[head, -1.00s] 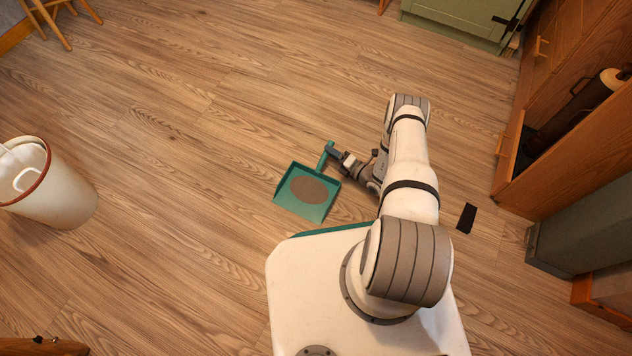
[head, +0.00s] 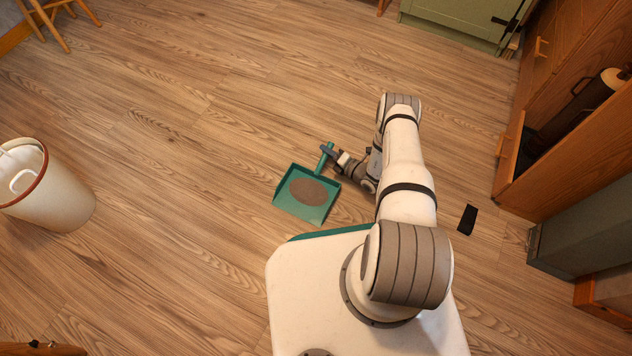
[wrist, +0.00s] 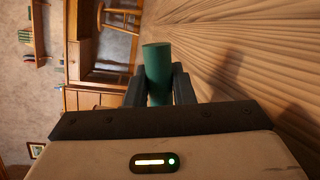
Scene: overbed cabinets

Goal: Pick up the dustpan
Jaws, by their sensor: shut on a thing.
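The dustpan (head: 312,211) is teal, with a brown oval patch in its pan. In the head view it is at the floor left of my arm, its handle pointing up and away. My gripper (head: 328,152) is shut on the dustpan's handle. In the wrist view the green handle (wrist: 157,65) stands between the two dark fingers of my gripper (wrist: 160,85), and the pan is hidden there. I cannot tell whether the pan touches the floor.
A white bin (head: 50,190) with a brown rim stands at the left. A small black object (head: 467,219) lies on the floor right of my arm. Wooden cabinets (head: 570,110) line the right side. The floor ahead and to the left is mostly clear.

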